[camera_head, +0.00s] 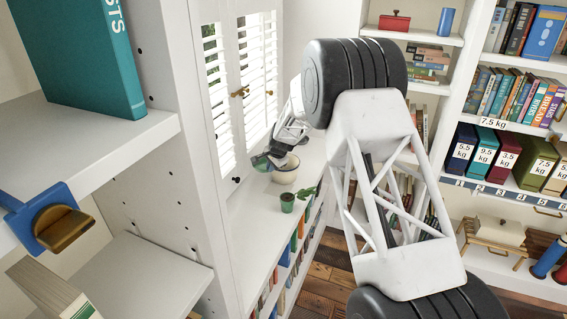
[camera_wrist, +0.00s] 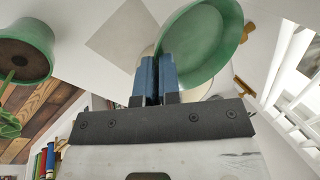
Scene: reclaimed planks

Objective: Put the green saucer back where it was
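The green saucer (camera_head: 261,163) is held tilted above the white ledge under the shuttered window. It also shows large in the wrist view (camera_wrist: 214,48). My gripper (camera_head: 272,156) has its two blue fingertips (camera_wrist: 157,72) close together on the saucer's rim. The fingers hide part of the rim. In the head view the saucer is just left of a pale bowl-like pot (camera_head: 285,175); I cannot tell whether they touch. A small green pot (camera_head: 287,203) with a plant stands nearer on the ledge. A green pot also shows at the wrist view's upper left (camera_wrist: 24,50).
The white ledge (camera_head: 252,226) has free room in front of the green pot. The window shutters (camera_head: 219,95) stand close left of my gripper. A white shelf unit with a teal book (camera_head: 88,50) is at the left. Bookshelves with binders (camera_head: 498,158) are at the right.

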